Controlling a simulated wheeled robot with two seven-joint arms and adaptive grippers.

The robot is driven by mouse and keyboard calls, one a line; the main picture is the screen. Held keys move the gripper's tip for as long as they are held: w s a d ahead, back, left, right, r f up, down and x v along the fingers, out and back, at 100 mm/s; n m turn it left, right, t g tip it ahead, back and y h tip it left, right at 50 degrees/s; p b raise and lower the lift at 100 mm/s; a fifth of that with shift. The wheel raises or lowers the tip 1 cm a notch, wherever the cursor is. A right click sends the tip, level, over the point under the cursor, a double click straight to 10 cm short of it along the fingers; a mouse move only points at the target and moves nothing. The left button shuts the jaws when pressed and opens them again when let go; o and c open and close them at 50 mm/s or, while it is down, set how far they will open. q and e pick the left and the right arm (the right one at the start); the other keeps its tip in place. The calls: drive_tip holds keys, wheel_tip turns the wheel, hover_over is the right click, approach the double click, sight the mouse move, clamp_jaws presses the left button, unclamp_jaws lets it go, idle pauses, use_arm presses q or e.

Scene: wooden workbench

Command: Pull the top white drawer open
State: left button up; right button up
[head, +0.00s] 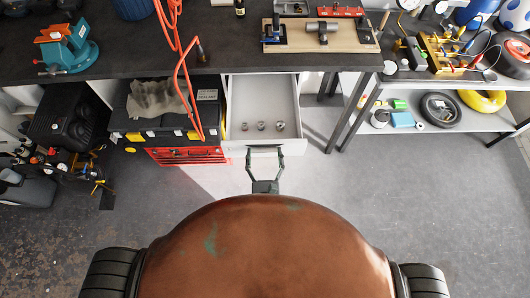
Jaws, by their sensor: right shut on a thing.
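The top white drawer (250,95) stands pulled out from under the dark workbench, and its inside shows. Several small metal parts (262,126) lie near its front. My right gripper (265,155) is at the middle of the drawer's front panel (292,147), with its two fingers pointing toward the bench. It is shut on the drawer handle, which the fingers mostly hide. My left gripper is out of view.
A black and yellow toolbox (160,124) with a cloth stands left of the drawer on a red cabinet (190,157). An orange hose (181,75) hangs over the bench edge. A metal table leg (352,112) stands to the right. The grey floor (340,185) before the drawer is clear.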

drive_tip(key=o, duration=1.7)
wheel_tip(320, 180, up, 10)
drive_tip(key=shift+r, duration=0.1)
